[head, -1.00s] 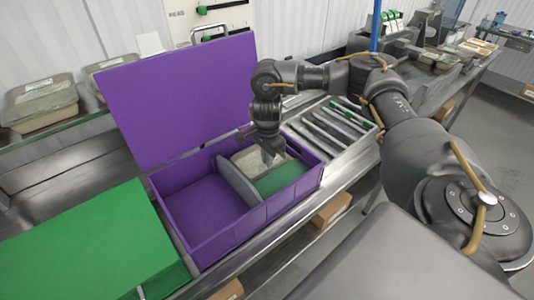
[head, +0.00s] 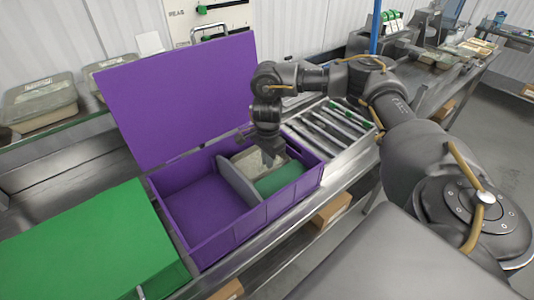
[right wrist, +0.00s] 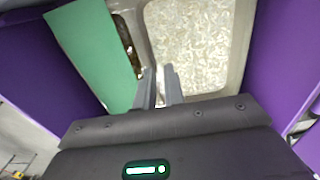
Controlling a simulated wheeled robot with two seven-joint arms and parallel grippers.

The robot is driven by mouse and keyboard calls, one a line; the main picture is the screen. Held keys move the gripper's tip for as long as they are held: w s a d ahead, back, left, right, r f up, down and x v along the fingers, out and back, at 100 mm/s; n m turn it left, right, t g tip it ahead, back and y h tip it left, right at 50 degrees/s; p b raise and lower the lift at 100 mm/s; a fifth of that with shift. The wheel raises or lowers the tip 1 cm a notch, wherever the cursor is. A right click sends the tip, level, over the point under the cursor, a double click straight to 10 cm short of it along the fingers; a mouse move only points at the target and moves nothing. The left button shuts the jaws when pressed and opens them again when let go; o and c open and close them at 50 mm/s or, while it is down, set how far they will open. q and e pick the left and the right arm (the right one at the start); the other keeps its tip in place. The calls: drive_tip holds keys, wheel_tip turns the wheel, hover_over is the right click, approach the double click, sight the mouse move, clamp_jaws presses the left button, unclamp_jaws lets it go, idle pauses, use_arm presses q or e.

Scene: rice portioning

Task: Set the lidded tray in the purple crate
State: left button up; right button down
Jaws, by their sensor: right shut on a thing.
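The purple crate (head: 237,238) stands with its purple lid (head: 180,95) raised behind it. A grey divider (head: 236,182) splits it, and its left compartment is empty. The lidded tray (head: 245,160), pale with rice-like grains inside, is in the right compartment at the back. Its clear top fills the upper middle of the right wrist view (right wrist: 190,40). My right gripper (head: 268,158) points down into that compartment, its fingers (right wrist: 163,85) closed at the tray's rim. Whether the tray touches the crate floor is hidden. My left gripper is out of view.
A green piece (head: 280,178) fills the front of the right compartment, beside the tray. A large green box (head: 85,245) stands left of the crate. A roller conveyor (head: 330,130) lies to the right. More lidded trays (head: 40,112) sit on the back shelf.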

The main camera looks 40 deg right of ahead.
drive_tip(key=c, duration=0.9)
unclamp_jaws()
drive_tip(key=shift+r, duration=0.1)
wheel_tip(320, 180, up, 8)
drive_tip(key=p, duration=0.8)
